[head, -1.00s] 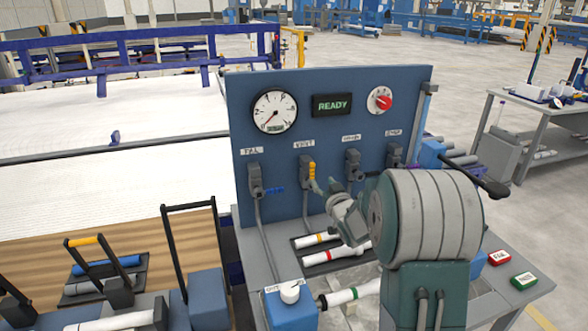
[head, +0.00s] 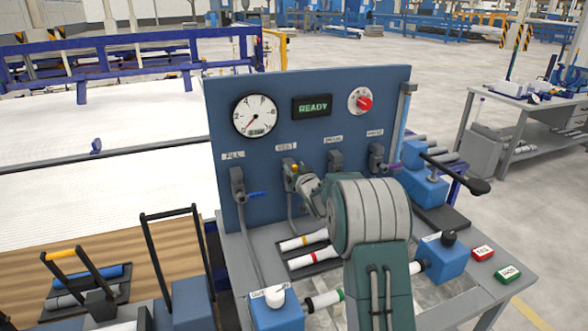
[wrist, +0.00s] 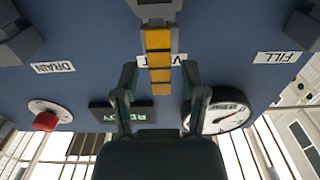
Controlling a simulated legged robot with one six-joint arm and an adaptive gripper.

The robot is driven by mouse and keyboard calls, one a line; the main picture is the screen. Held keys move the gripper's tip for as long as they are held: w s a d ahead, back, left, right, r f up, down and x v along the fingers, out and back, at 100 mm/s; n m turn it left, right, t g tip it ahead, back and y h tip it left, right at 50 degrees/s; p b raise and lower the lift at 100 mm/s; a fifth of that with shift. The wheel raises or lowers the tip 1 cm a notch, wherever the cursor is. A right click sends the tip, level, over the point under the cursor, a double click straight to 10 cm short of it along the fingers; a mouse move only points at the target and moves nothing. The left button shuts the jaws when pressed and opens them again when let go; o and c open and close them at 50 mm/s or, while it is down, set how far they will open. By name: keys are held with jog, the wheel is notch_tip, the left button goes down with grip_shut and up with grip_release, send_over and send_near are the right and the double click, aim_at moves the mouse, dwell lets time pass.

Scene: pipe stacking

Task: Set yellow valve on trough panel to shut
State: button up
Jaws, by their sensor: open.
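The yellow valve handle (head: 294,168) is on the valve under the VENT label on the blue trough panel (head: 305,80). My gripper (head: 304,182) is in front of this valve and partly hides it. In the wrist view, which is upside down, the yellow handle (wrist: 158,60) runs from its dark valve body across the VENT label, towards the display. My gripper (wrist: 160,76) is open there, with one finger on each side of the handle. A gap shows between handle and fingers; contact cannot be told.
A blue-handled valve (head: 238,186) under FILL is to the left. The DRAIN valve (head: 335,161) and a purple-handled valve (head: 377,157) are to the right. Above are a gauge (head: 255,115), a READY display (head: 312,106) and a red knob (head: 364,102). Striped pipes (head: 303,241) lie below.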

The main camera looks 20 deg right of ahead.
jog(key=shift+d, duration=0.25)
jog(key=c, duration=0.6)
jog(key=shift+a, duration=0.25)
grip_shut()
jog(key=shift+a, duration=0.2)
jog(key=shift+d, duration=0.15)
